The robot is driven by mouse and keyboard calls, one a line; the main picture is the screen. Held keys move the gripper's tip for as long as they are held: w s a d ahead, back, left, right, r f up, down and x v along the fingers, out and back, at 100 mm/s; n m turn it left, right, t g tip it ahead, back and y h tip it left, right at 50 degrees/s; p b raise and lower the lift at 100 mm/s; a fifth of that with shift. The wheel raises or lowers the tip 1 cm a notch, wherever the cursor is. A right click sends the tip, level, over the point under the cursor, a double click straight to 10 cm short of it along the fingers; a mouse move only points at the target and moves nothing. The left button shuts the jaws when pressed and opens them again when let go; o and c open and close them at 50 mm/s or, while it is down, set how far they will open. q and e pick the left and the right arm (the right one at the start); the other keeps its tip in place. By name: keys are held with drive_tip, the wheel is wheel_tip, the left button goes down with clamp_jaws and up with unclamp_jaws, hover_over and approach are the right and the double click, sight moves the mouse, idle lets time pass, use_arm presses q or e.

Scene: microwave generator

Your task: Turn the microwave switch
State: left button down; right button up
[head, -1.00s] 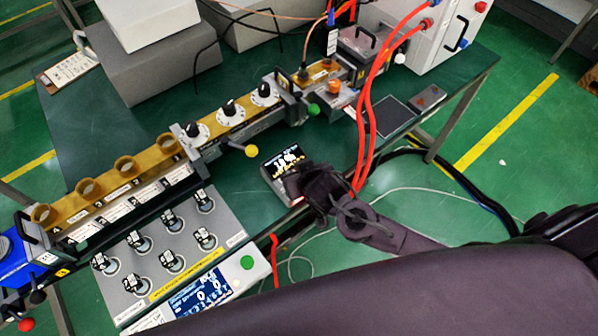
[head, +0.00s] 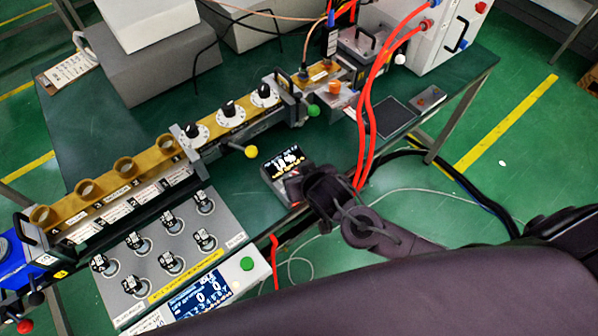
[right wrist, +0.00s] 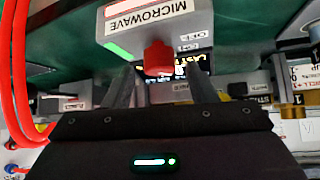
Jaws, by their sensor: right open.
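The microwave unit is a small dark box with a lit display (head: 287,161) at the table's front edge in the head view. In the right wrist view its panel has a white MICROWAVE label (right wrist: 148,16), a green bar and a red switch knob (right wrist: 158,59). My right gripper (head: 306,190) is at the front of the unit and hides the knob in the head view. In the right wrist view the right gripper (right wrist: 162,74) is open, with a finger on each side of the knob. Contact cannot be told. My left gripper is not in view.
A brass waveguide line (head: 135,183) with dials (head: 228,110) runs across the table. A grey box with several black switches (head: 172,240) stands at front left. Red cables (head: 366,130) hang close beside my right gripper. A white power unit (head: 425,30) stands at the back right.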

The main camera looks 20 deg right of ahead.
drive_tip(key=v, duration=0.5)
drive_tip(key=shift+s+r, duration=0.25)
